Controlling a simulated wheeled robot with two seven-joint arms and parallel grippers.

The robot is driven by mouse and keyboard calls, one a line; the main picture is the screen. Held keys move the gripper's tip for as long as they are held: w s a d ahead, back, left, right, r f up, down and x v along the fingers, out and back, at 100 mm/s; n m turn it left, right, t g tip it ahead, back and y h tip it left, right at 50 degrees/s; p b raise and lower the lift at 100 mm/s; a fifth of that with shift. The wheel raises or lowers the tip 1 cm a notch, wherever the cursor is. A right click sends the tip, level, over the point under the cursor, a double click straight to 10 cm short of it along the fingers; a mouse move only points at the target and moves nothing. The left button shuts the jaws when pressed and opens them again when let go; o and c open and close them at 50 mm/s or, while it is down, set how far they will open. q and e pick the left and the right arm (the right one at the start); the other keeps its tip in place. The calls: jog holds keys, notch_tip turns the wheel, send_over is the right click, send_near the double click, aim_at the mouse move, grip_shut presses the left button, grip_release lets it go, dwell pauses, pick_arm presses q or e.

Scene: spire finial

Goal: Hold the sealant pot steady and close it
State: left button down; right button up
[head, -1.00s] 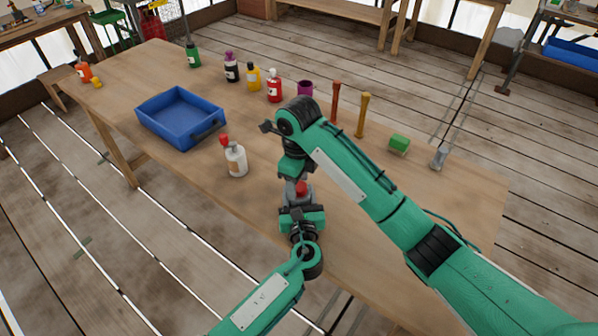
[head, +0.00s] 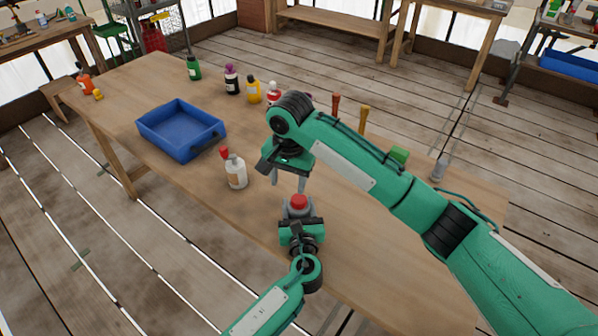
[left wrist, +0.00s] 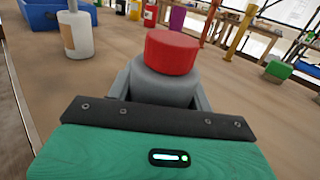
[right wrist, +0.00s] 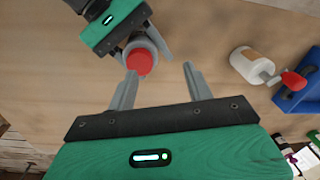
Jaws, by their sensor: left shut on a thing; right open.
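The sealant pot (head: 297,212) is grey and stands upright near the table's front edge, with a red lid (head: 299,201) on its top. In the left wrist view the lid (left wrist: 172,51) sits level on the grey pot body (left wrist: 165,86), with no gap that I can see. My left gripper (left wrist: 163,90) is shut around the pot's body from the front. My right gripper (head: 288,182) is open and empty, above and behind the pot, with its fingers pointing down.
A white bottle with a red cap (head: 236,173) stands left of the pot. A blue tray (head: 160,142) lies farther left. Several coloured bottles, such as a green one (head: 193,68), line the far side. The table between pot and tray is mostly free.

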aim_at(299, 199)
jog(key=n, duration=0.5)
jog(key=shift+d+r, duration=0.1)
jog(key=shift+r, duration=0.3)
jog(key=n, duration=0.3)
jog(key=shift+d+r, duration=0.1)
jog(key=shift+r, duration=0.1)
jog(key=n, duration=0.7)
jog(key=shift+s+d+r, duration=0.1)
jog(key=shift+d+r, duration=0.15)
jog(key=shift+r, duration=0.15)
jog(key=n, duration=0.6)
jog(key=shift+s+d+r, duration=0.1)
jog(key=shift+d+r, duration=0.2)
jog(key=shift+d, duration=0.05)
jog(key=n, duration=0.5)
jog(key=d+n, duration=0.1)
jog(key=n, duration=0.1)
jog(key=shift+s+r+g+h, duration=0.15)
jog(key=shift+r+g+h, duration=0.1)
jog(key=shift+g+h, duration=0.05)
jog(key=shift+f, duration=4)
